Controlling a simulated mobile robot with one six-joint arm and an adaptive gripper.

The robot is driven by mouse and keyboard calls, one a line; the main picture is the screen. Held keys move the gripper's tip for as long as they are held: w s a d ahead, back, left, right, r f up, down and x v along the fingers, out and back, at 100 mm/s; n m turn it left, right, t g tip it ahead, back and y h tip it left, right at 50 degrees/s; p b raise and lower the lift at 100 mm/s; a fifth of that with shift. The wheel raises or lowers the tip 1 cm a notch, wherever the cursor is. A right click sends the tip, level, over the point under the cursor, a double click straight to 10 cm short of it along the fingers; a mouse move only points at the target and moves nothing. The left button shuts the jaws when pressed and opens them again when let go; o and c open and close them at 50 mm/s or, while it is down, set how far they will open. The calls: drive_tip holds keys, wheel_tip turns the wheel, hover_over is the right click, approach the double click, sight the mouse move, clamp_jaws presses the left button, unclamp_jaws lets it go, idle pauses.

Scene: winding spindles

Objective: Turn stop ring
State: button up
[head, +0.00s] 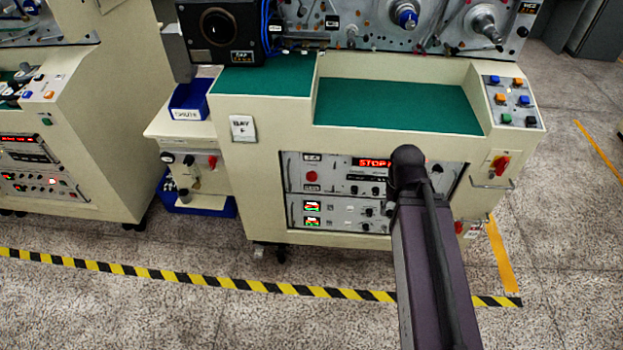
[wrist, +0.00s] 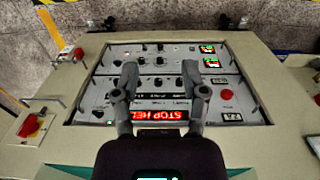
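No part is marked as the stop ring. A blue ring (head: 407,18) sits on a spindle at the machine's top edge in the head view. A red switch on a yellow plate (head: 500,163) is at the right of the cabinet front; it also shows in the wrist view (wrist: 32,125). A red lit display (head: 374,162) begins with "STOP"; it appears upside down in the wrist view (wrist: 158,115). My gripper (wrist: 160,68) is open and empty, its fingers apart in front of the control panel. In the head view my arm hides it and part of the panel.
A second, larger spindle (head: 484,24) projects at the upper right. The green shelf (head: 395,105) is bare. A button panel (head: 513,101) stands right of it. A blue bin (head: 190,100) is at left. Striped tape (head: 150,272) crosses the open floor in front.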

drive_tip(key=o, duration=0.3)
drive_tip(key=shift+w+f+b, duration=0.25)
drive_tip(key=shift+f+b, duration=0.2)
drive_tip(key=shift+f, duration=0.2)
drive_tip(key=w+f+n+t+h+b, duration=0.35)
drive_tip(key=w+f+n+b, duration=0.25)
drive_tip(key=f+b, duration=0.3)
drive_tip(key=n+t+y+b, duration=0.4)
drive_tip(key=n+t+b, duration=1)
drive_tip(key=n+b, duration=1.65)
approach(311, 179)
drive_tip(key=s+m+b, duration=0.3)
drive_tip(key=shift+w, duration=0.2)
drive_tip(key=shift+w, duration=0.1)
drive_tip(key=w, duration=1.3)
drive_tip(key=shift+w, duration=0.3)
drive_tip(key=shift+c, duration=0.2)
